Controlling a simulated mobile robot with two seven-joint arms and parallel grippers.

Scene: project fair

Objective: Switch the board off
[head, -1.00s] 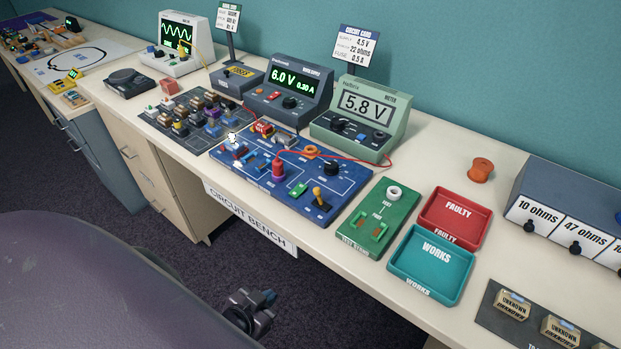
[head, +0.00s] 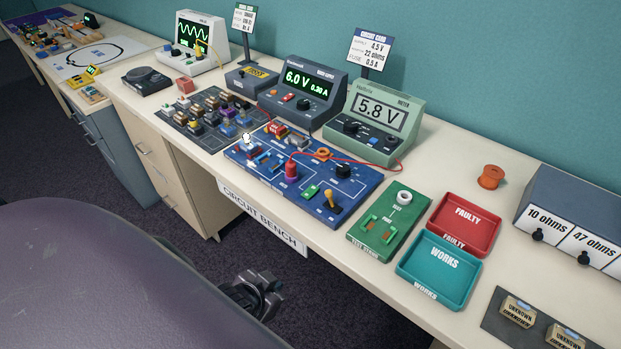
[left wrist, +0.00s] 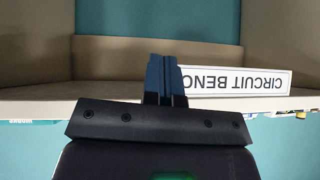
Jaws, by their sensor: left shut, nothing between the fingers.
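The blue circuit board (head: 302,178) lies on the bench. A yellow toggle switch (head: 330,197) stands at its front right corner, its lever upright or slightly tilted; I cannot tell its setting for sure. The meter (head: 371,120) reads 5.8 V and the power supply (head: 303,91) reads 6.0 V, 0.30 A. My left gripper (head: 268,282) is in front of and below the bench edge, away from the board. In the left wrist view its fingers (left wrist: 165,78) are shut and empty.
A green test stand (head: 386,226), a red FAULTY tray (head: 465,224) and a teal WORKS tray (head: 439,271) lie right of the board. A mat of parts (head: 177,119) lies left. A red wire crosses above the board. The CIRCUIT BENCH sign (head: 262,220) hangs on the front edge.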

